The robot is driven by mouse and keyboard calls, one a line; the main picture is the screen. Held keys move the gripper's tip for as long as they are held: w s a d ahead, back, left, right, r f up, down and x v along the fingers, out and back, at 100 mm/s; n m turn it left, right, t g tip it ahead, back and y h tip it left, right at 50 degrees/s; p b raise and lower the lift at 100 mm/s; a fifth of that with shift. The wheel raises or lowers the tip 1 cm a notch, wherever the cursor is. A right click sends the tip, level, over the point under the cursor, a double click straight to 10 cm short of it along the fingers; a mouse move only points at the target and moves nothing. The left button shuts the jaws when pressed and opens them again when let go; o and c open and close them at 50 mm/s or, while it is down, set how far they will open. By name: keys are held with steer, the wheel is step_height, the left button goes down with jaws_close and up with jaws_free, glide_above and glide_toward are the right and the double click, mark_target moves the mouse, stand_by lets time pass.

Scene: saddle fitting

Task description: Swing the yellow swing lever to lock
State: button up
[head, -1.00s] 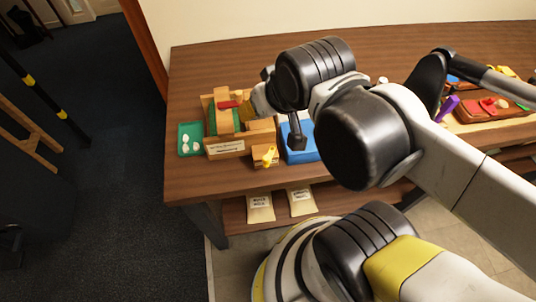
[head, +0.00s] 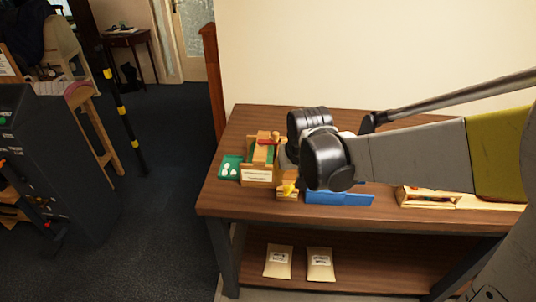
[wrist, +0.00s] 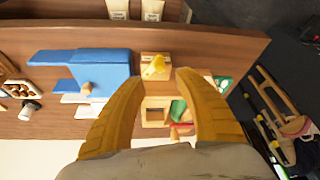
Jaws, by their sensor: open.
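The yellow swing lever (head: 289,187) sits on a small wooden block (head: 288,197) at the front of the wooden fixture (head: 257,174). In the wrist view the lever (wrist: 154,66) lies just beyond the gap between my fingertips, on its block (wrist: 153,83). My gripper (wrist: 158,77) is open, with its two yellow-brown fingers spread and nothing between them. It looks apart from the lever, though the exact distance is hard to tell. In the head view my wrist covers most of the gripper. A red part (head: 267,142) and a green part show on the fixture.
A green tray (head: 222,172) with white pieces stands left of the fixture. A blue holder (head: 340,198) lies close on the right, with a wooden tray (head: 428,198) farther right. Packets (head: 320,265) lie on the lower shelf. The table's front edge is near the lever.

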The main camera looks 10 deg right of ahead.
mark_target(287, 187)
steer(key=b+x, duration=0.3)
steer(key=x, duration=0.5)
steer(key=shift+w+f, duration=0.1)
jaws_close()
